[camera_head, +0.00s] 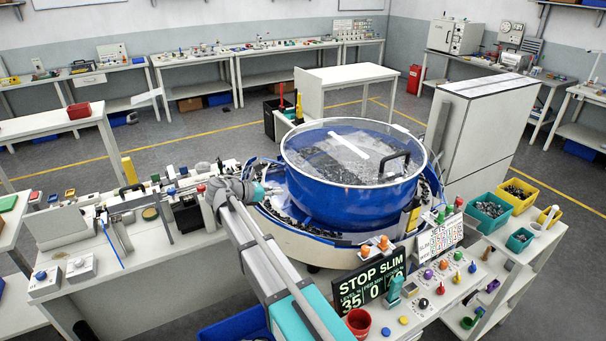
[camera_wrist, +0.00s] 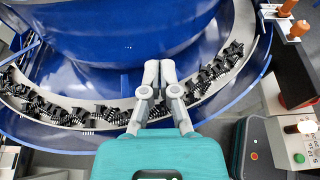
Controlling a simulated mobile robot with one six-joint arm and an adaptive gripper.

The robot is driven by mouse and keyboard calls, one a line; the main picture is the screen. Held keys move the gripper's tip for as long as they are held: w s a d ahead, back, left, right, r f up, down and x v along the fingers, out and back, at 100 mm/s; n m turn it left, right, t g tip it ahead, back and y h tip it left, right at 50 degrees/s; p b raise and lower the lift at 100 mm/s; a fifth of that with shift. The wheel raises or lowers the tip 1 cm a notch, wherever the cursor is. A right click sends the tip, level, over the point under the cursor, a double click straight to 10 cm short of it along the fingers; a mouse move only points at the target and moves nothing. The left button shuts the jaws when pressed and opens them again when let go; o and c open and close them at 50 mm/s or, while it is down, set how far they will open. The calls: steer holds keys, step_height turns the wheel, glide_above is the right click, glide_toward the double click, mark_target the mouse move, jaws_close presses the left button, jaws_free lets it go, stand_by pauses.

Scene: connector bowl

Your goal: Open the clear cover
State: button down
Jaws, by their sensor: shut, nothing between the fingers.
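The clear cover (camera_head: 318,150) is a round transparent lid lying shut on top of the large blue bowl (camera_head: 345,205). A dark handle (camera_head: 394,165) stands at the cover's right side. Many small parts show blurred through the cover. My gripper (camera_wrist: 160,64) is shut and empty in the wrist view, its grey fingertips together in front of the bowl's blue wall (camera_wrist: 110,35). It is below and to the left of the cover's handle in the head view. The cover does not show in the wrist view.
A curved track (camera_wrist: 60,112) holding several black connectors runs around the bowl's base, under my gripper. A sign (camera_head: 370,280) reading "STOP SLIM" and a control panel with coloured knobs (camera_head: 440,290) stand at the front right. A white cabinet (camera_head: 478,120) stands behind right.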

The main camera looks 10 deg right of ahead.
mark_target(309, 179)
steer(key=shift+w, duration=0.4)
steer(key=shift+d, duration=0.15)
steer(key=x, duration=0.3)
steer(key=b+x, duration=0.1)
steer(key=x, duration=0.2)
steer(key=b+x, duration=0.1)
steer(key=x, duration=0.2)
steer(key=shift+w+d+r, duration=0.1)
steer(key=shift+d+r, duration=0.15)
steer(key=shift+d, duration=0.1)
steer(key=shift+r+p, duration=1.35)
steer(key=shift+r, duration=0.3)
steer(key=shift+r, duration=0.1)
